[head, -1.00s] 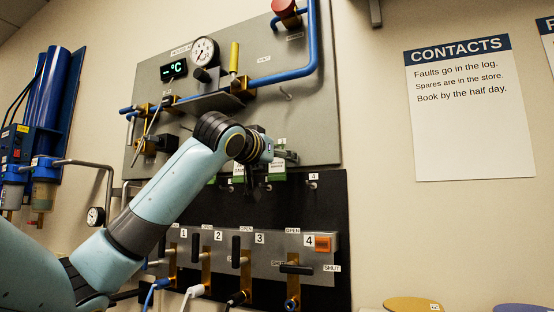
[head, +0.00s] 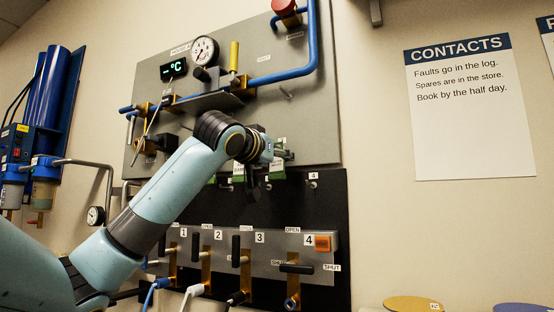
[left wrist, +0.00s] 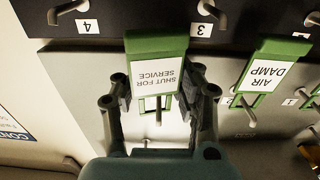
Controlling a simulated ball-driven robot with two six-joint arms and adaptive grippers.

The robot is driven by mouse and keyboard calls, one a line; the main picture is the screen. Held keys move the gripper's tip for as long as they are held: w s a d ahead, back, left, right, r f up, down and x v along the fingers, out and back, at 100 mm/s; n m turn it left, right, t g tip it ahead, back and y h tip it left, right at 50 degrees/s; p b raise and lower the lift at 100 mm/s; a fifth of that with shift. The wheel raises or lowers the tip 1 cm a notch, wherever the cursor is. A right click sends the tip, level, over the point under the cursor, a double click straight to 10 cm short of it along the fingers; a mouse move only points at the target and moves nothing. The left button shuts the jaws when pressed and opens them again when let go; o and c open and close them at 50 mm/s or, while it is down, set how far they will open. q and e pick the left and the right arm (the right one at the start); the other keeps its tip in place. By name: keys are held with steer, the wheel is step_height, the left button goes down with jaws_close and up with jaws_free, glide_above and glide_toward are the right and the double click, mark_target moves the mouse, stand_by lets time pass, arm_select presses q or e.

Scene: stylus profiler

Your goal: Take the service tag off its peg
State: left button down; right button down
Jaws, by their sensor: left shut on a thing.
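The service tag (left wrist: 155,75) is a green plate with a white label reading "SHUT FOR SERVICE", upside down in the left wrist view. My left gripper (left wrist: 158,98) is shut on it, with one finger at each side. Bare pegs numbered 4 (left wrist: 65,11) and 3 (left wrist: 208,10) stand on either side, apart from the tag in this view. In the head view my left gripper (head: 254,184) is in front of the black board, and only a little green and white shows beside it. Peg 4 (head: 312,184) is bare. My right gripper is not in view.
Another green tag, "AIR DAMP" (left wrist: 265,72), hangs close beside the held one. Below are valve levers (head: 295,269) on a grey strip. A blue pipe (head: 285,76) and a gauge (head: 204,51) are above.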

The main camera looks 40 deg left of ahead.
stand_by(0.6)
arm_select(q)
steer(key=c, duration=1.9)
jaws_free()
jaws_close()
steer(key=shift+w+r, duration=0.1)
steer(key=shift+w+a+r+p, duration=0.45)
steer(key=shift+w+p, duration=0.1)
steer(key=shift+p, duration=0.3)
steer(key=shift+f, duration=0.1)
